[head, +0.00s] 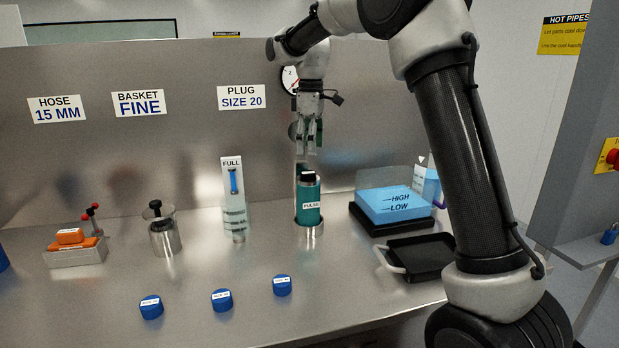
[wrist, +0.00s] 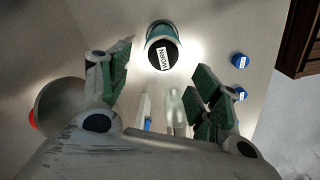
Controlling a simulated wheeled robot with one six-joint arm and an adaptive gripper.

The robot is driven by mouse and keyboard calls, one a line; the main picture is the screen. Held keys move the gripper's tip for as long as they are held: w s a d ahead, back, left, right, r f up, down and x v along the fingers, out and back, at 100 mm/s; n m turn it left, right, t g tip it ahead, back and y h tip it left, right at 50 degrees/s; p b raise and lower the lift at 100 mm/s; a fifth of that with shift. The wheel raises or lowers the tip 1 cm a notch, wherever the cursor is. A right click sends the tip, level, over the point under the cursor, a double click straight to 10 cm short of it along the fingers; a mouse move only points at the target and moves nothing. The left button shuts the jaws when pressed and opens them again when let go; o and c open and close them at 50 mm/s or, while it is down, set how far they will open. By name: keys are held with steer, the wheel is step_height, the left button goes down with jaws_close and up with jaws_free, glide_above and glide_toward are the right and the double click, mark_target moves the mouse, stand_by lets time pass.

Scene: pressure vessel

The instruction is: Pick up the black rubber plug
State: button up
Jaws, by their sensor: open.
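A black plug-like piece with a white tag sits in the top of a teal vessel (head: 308,205), which stands in a steel ring on the bench. In the wrist view the black piece (wrist: 161,56) shows its tag reading WORN, inside the vessel's rim. My gripper (head: 308,150) is open and empty, pointing down above the vessel and apart from it. In the wrist view its green-padded fingers (wrist: 160,72) stand wide to either side, with the black piece seen ahead between them. Whether the piece is rubber cannot be told.
Several blue labelled caps (head: 221,300) lie at the bench front. A FULL-marked stand (head: 233,205) and a steel cup with a black-knobbed item (head: 165,240) are to the left. A blue block (head: 392,204) and black tray (head: 421,258) are to the right. A panel rises behind.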

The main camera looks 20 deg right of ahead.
mark_target(310, 173)
steer(key=shift+s+f+n, duration=0.15)
steer(key=shift+s+n, duration=0.05)
steer(key=shift+n, duration=0.2)
step_height(310, 173, down, 8)
steer(key=shift+a+r, duration=0.1)
steer(key=shift+r, duration=0.1)
steer(key=shift+c, duration=0.2)
steer(key=shift+s, duration=0.1)
steer(key=c, duration=0.9)
